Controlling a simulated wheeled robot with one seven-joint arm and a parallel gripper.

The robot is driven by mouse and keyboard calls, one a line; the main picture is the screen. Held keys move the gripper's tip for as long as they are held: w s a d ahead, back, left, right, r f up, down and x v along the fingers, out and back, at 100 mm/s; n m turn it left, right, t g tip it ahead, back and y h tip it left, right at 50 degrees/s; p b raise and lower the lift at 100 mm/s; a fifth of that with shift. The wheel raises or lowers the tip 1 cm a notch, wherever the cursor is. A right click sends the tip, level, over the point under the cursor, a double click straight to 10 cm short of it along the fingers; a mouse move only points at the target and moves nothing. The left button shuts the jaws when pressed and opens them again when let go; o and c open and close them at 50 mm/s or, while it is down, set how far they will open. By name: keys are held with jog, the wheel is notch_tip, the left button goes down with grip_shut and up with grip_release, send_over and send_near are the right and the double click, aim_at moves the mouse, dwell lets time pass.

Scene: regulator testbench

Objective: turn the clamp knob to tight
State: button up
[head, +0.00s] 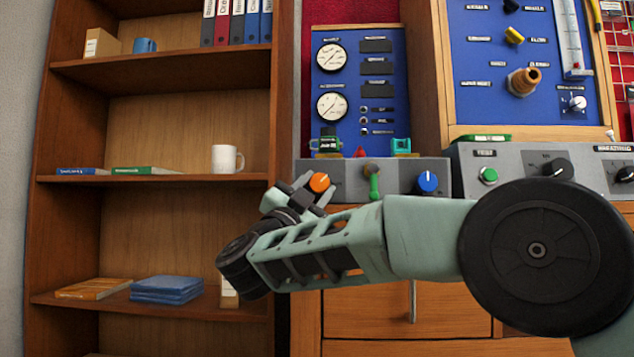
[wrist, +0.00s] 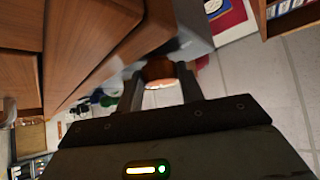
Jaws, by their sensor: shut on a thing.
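An orange knob (head: 319,182) with a pale pointer mark sits at the left end of the grey panel front (head: 345,190) under the gauges. I cannot read a label that names it as the clamp knob. My gripper (head: 314,190) has its two fingers on either side of this knob and is shut on it. In the wrist view the knob (wrist: 159,72) shows between the fingertips, dark orange with a bright lower edge. The fingers partly hide its sides, and its exact setting is hard to tell.
A green lever (head: 373,182) and a blue knob (head: 428,182) are to the right on the same panel. A second grey panel with a green button (head: 488,176) is farther right. A wooden shelf (head: 160,182) with a white mug (head: 226,159) stands to the left.

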jog(key=m+g+p, duration=0.1)
jog(key=m+g, duration=0.1)
jog(key=m+g+h+p, duration=0.1)
jog(key=m+g+p, duration=0.1)
jog(key=m, duration=0.1)
jog(key=r+m+g+p, duration=0.1)
jog(key=m+p, duration=0.1)
jog(key=shift+a+g+h, duration=0.2)
jog(key=shift+g+h, duration=0.2)
jog(key=shift+m+g+y+p, duration=0.5)
jog(key=shift+m+g+p, duration=0.4)
jog(key=shift+m+p, duration=0.65)
jog(key=shift+f+m+g, duration=0.1)
jog(key=shift+m+g, duration=0.15)
jog(key=shift+g, duration=0.05)
jog(key=o, duration=0.7)
jog(key=shift+w, duration=0.1)
jog(key=p+v, duration=0.5)
jog(key=v, duration=1.2)
jog(key=shift+s, duration=0.2)
jog(key=shift+f, duration=0.1)
